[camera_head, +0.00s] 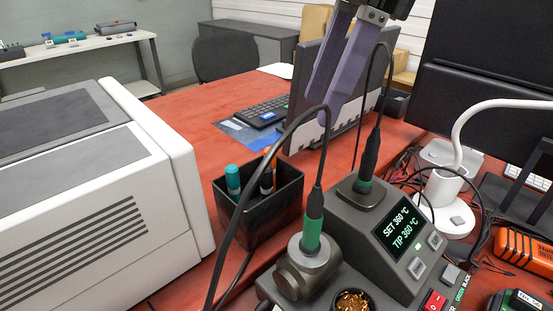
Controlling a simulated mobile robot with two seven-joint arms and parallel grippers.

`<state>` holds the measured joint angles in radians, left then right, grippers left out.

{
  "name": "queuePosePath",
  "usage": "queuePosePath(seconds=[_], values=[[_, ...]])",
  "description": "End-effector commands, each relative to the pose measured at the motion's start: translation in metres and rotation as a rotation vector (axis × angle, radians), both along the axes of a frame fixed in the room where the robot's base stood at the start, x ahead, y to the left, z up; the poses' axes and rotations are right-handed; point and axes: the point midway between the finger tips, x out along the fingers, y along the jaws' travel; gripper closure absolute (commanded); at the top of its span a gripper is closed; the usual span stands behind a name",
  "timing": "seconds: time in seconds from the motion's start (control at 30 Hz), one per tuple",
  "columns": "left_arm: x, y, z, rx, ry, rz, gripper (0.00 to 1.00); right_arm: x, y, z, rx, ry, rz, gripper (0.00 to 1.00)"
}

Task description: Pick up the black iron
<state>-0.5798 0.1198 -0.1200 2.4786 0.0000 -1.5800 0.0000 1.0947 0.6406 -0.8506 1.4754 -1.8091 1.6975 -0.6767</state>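The black iron (371,152) stands upright in a holder on top of the grey soldering station (350,215), with its cable rising from its top. A second iron with a green collar (313,234) stands in a round holder at the station's front left. A gripper with purple fingers, which I take to be my right one (328,108), reaches down from the top, above and left of the black iron. Its fingers look slightly apart, with nothing between them, and it is apart from the black iron. The looping iron cables pass close to the fingers. My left gripper is out of view.
A black bin (258,208) with pens stands left of the station. A large white machine (85,190) fills the left. A white lamp (447,190), an orange device (523,250) and loose cables crowd the right. A keyboard (262,110) and monitor lie behind. Red bench shows between.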

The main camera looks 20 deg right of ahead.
Motion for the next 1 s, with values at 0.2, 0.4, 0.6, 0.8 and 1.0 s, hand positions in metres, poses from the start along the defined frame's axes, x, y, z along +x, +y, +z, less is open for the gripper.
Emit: queuePosePath(seconds=[0.2,0.4,0.6,0.8,1.0], values=[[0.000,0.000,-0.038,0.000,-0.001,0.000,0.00,-0.003,-0.074,-0.022,-0.275,0.060,-0.049,0.40],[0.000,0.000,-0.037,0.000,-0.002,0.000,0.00,-0.006,-0.080,-0.046,-0.297,0.073,-0.053,0.40],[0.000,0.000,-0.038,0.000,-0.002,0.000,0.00,-0.006,-0.080,-0.066,-0.293,0.070,-0.052,0.40],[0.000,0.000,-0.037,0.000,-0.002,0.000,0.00,-0.009,-0.083,-0.096,-0.291,0.073,-0.053,0.40],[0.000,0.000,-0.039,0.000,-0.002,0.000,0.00,-0.008,-0.083,-0.115,-0.292,0.069,-0.052,0.40]])
